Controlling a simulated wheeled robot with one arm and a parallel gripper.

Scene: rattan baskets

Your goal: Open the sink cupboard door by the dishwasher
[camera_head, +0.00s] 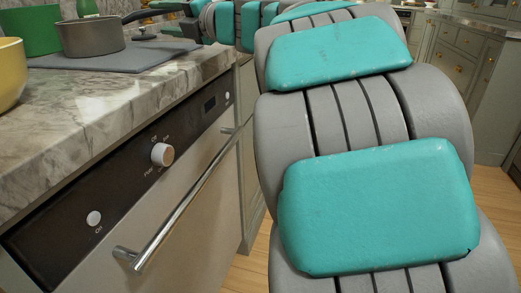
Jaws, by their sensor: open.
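The dishwasher (185,225) is on the left, under the counter, with a dark control panel, a white knob and a long metal bar handle (185,205); it looks shut. Just past its right edge is a narrow strip of grey-green cupboard front (250,150). My arm hides most of that front, so I cannot make out its handle or whether its door is shut. My arm fills the middle and right and bends left at the top. My gripper (150,22) is small and dark over the far counter, open, apart from the cupboard front.
The marbled counter (120,100) juts out above the dishwasher. On it are a grey pot (92,36), a grey mat (110,58), a green container (30,28) and a yellow bowl (10,75). More cabinets (460,65) stand at the far right, with bare wooden floor (490,185) before them.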

